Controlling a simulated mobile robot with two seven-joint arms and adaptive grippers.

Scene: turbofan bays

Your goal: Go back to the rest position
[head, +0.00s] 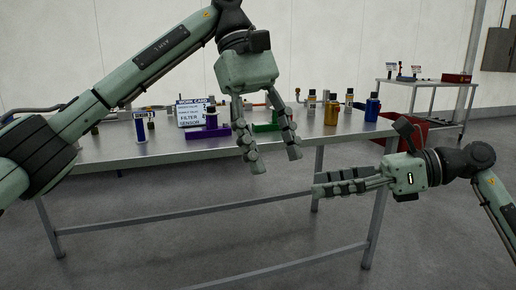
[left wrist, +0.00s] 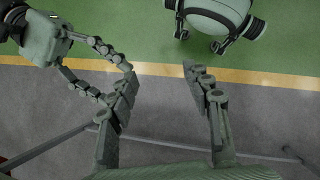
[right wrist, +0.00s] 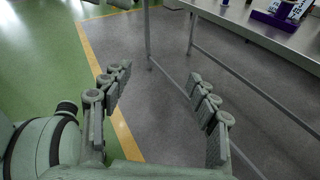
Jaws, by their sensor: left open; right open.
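My left gripper (head: 268,160) hangs fingers down in front of the table's front edge in the head view. It is open and empty; its fingers (left wrist: 160,95) are spread over the floor in the left wrist view. My right gripper (head: 325,186) is to the right and lower, in front of the table's right end, with its fingers pointing left. It is open and empty; the right wrist view shows its spread fingers (right wrist: 160,100) above the grey floor. Both grippers are clear of the table and touch nothing.
The metal table (head: 190,150) carries a work card (head: 197,113), a purple tray (head: 208,131), a green tray (head: 266,127), a gold bottle (head: 331,112), a blue bottle (head: 372,108) and small parts. A red bin (head: 412,136) stands behind its right end. A cart (head: 425,83) stands back right.

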